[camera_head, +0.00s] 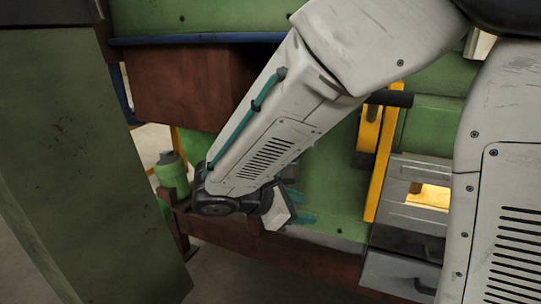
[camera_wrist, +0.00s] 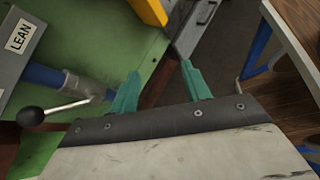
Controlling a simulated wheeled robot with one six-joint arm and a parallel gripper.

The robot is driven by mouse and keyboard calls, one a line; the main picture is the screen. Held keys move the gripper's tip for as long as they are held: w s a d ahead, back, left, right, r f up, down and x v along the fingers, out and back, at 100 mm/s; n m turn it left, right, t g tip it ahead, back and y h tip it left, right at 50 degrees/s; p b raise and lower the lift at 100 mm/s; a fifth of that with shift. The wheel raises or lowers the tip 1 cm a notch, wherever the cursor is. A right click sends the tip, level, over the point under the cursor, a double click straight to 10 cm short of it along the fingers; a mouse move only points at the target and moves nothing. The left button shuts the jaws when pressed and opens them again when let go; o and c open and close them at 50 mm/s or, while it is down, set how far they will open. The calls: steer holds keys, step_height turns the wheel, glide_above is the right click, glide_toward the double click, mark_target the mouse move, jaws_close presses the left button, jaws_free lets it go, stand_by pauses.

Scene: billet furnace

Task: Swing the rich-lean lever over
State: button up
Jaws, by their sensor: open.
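The rich-lean lever (camera_wrist: 62,108) shows in the wrist view as a thin metal rod with a black ball knob, coming off a blue pipe (camera_wrist: 50,76). Its knob points to the left. A grey box with a white LEAN label (camera_wrist: 20,36) sits above it. My gripper (camera_wrist: 160,68) is open and empty, with its two teal fingers apart. The lever lies to the left of the left finger, the rod's inner end close to it; I cannot tell whether they touch. In the head view my gripper (camera_head: 303,208) is partly hidden by my arm, and I cannot make out the lever there.
A green bottle (camera_head: 172,174) stands left of my arm. A yellow bar (camera_head: 381,165) and a grey drawer-like box (camera_head: 400,272) are to the right. A large green post (camera_head: 85,150) fills the left. A wooden-topped table (camera_wrist: 295,35) is at the wrist view's right.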

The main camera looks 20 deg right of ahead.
steer(key=w+a+r+n+t+h, duration=0.2)
steer(key=w+a+r+n+t, duration=0.1)
steer(key=w+n+t, duration=0.25)
steer(key=w+a+r+n+t+h, duration=0.1)
steer(key=w+a+r+n+t, duration=0.1)
steer(key=w+a+n+t, duration=0.35)
steer(key=w+d, duration=0.2)
steer(key=w+d+g, duration=0.1)
steer(key=w+d, duration=0.1)
steer(key=d, duration=0.1)
steer(key=w+d+g, duration=0.1)
steer(key=w+d, duration=0.1)
steer(key=shift+d, duration=0.4)
